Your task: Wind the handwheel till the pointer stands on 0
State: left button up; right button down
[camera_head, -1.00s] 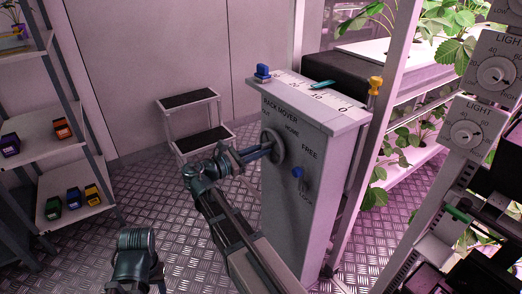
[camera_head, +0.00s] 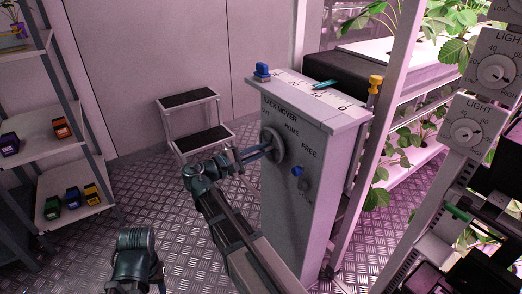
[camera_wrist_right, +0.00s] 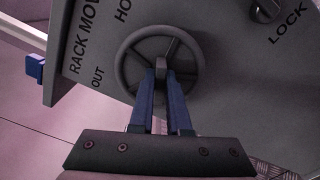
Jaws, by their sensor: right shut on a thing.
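The teal pointer (camera_head: 325,84) lies on the white scale (camera_head: 291,79) on top of the post, away from the 0 at the scale's near right end. Its exact reading is too small to tell. My left gripper's fingers do not show.
A blue-knobbed lever (camera_head: 297,171) sits beside FREE, below right of the wheel. A blue knob (camera_head: 262,70) and a yellow knob (camera_head: 375,82) flank the post top. A step stool (camera_head: 190,98) stands behind. A shelf with coloured boxes (camera_head: 68,198) is at left.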

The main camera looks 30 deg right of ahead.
jog(key=m, duration=0.5)
jog(key=shift+f+m, duration=0.15)
jog(key=shift+m, duration=0.25)
jog(key=m, duration=1.7)
jog(key=shift+w+f+m+b, duration=0.15)
jog(key=shift+f+m+b, duration=0.15)
jog(key=shift+m+b, duration=0.1)
jog(key=c, duration=0.9)
grip_release()
jog(key=shift+w+a, duration=0.1)
